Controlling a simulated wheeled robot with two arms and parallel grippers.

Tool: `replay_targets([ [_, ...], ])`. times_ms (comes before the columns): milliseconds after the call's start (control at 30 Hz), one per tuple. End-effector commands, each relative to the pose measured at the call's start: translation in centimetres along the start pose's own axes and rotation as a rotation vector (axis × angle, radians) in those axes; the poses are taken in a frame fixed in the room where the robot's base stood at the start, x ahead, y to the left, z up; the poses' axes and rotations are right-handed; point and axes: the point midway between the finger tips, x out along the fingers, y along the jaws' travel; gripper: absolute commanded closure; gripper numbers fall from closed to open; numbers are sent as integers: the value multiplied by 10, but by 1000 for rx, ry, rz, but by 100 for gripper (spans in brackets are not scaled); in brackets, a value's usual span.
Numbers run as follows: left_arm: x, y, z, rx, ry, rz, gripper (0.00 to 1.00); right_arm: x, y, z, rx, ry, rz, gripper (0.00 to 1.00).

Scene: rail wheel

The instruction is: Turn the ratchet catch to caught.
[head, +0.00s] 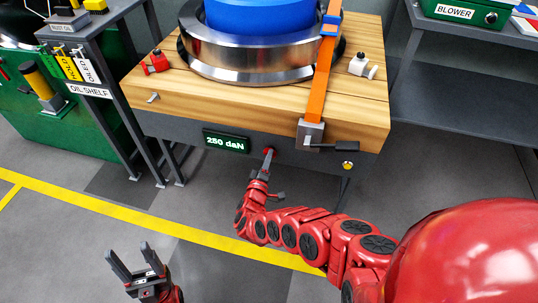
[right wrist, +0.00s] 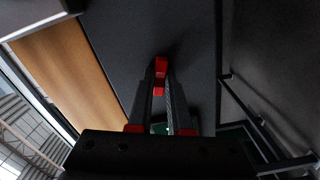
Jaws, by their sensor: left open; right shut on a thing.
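A ratchet (head: 311,133) with a dark lever handle sits on the bench's front edge, at the lower end of an orange strap (head: 322,75). My right gripper (head: 268,158) is at the dark front of the bench, below and left of the ratchet. It is shut on a small red piece, which shows between its fingertips in the right wrist view (right wrist: 160,67). I cannot tell whether this piece is the ratchet catch; the fingers hide part of it. My left gripper (head: 134,266) is open and empty, low over the floor at the left.
The strap crosses a steel wheel (head: 250,60) with a blue centre on the wooden bench top (head: 170,100). A display (head: 226,141) on the bench front reads 250 daN. An oil shelf (head: 90,90) stands left, a blower box (head: 465,12) right. The front floor is clear.

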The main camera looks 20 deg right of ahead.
Motion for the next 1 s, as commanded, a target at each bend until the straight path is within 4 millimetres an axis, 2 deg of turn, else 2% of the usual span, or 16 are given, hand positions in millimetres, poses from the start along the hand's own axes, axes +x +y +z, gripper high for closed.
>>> replay_targets([
  [267,-1,0,0,0,0,0,40,1,0,-1,-22,2,0,100],
  [533,-10,0,2,0,0,0,40,1,-1,-2,-327,4,1,100],
  [567,-9,0,2,0,0,0,40,1,0,0,-327,1,0,79],
  [733,-8,0,1,0,0,0,40,0,0,0,-322,0,-1,48],
  [767,-8,0,1,0,0,0,40,0,0,0,-322,0,-1,45],
  [1000,-8,0,1,0,0,0,40,0,0,0,-321,0,-1,45],
])
